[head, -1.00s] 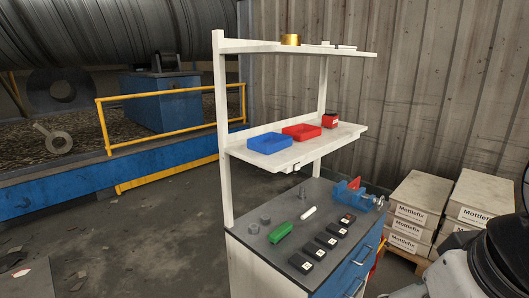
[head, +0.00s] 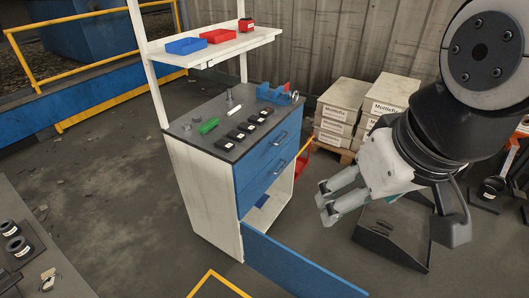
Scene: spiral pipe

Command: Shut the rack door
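The rack door (head: 300,268) is a blue panel low on the white and grey cabinet (head: 205,195). It stands swung open, reaching out to the lower right and partly cut off by the picture's bottom edge. The open compartment (head: 275,205) behind it shows, with something blue on its floor. My gripper (head: 325,202) is to the right of the cabinet, above the door in the picture and apart from it. Its two fingers point left with a gap between them, and nothing shows in it.
Two blue drawers (head: 268,160) with handles above the compartment are shut. Small items lie on the dark worktop (head: 200,115). Stacked boxes (head: 345,105) stand behind on a pallet. A dark sloped bin (head: 392,232) stands right of the door. A table (head: 50,265) is at lower left.

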